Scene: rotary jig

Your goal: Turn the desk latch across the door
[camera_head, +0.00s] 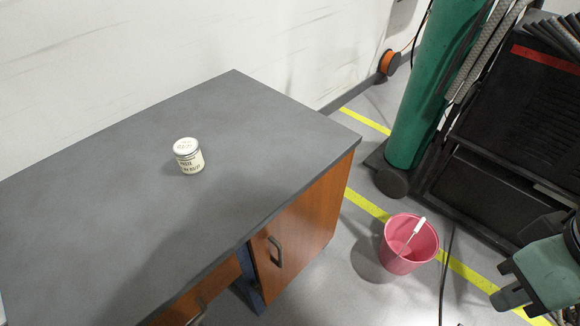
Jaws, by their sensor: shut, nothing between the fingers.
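The desk has a dark grey top (130,210) and orange-brown wood fronts. Its door (290,240) faces the front right and has a dark handle (275,251) near its left edge. The door looks shut, though I cannot tell for certain. A narrow blue strip (252,293) shows at the left of the door, low down. Another wood front (208,291) lies further left, partly cut off by the picture's bottom edge. I cannot make out the latch or which way it points.
A white lidded jar (188,156) stands on the desktop. A pink bucket (408,244) with a white-handled tool stands on the floor at right. Behind it are a green cylinder (425,95) and a black rack (500,150). A teal object (548,275) is at lower right.

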